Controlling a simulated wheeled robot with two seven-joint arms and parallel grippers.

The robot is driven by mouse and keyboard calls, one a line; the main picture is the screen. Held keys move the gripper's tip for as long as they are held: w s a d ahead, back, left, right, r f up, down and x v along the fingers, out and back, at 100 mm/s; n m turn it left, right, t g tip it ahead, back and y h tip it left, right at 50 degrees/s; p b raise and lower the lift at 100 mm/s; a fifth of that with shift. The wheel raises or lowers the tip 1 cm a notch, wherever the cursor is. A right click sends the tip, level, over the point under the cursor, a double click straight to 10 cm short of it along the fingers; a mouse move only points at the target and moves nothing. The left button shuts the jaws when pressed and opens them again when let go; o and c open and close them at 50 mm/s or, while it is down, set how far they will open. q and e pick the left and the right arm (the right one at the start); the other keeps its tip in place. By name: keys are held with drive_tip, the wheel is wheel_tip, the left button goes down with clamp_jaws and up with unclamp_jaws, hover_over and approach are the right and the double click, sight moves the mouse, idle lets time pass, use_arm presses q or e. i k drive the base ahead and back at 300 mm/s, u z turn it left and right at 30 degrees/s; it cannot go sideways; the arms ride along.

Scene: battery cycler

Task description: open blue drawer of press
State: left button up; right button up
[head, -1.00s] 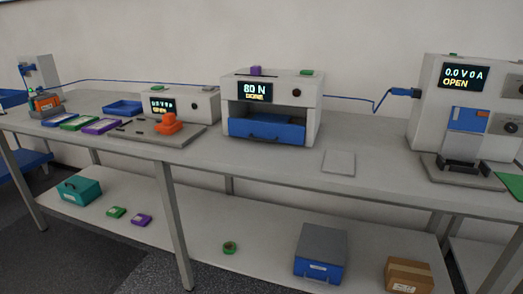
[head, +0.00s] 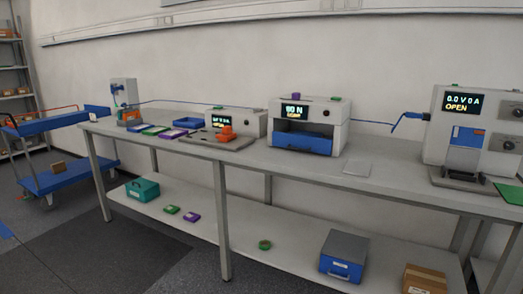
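The press (head: 341,112) is a white box on the bench with a lit display and a purple piece on top. Its blue drawer (head: 303,143) sits low in the front opening and looks closed, with a small dark handle on its face. Neither of my grippers shows in the head view.
The grey bench (head: 390,175) has a white tester (head: 472,105) at right and a smaller display box (head: 252,122) left of the press. A flat grey plate (head: 357,168) lies right of the press. A blue cart (head: 65,178) stands at far left, with open dark floor in front.

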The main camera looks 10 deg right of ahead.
sight(318, 145)
drive_tip(key=u, duration=0.55)
drive_tip(key=i, duration=0.85)
drive_tip(key=u, duration=0.25)
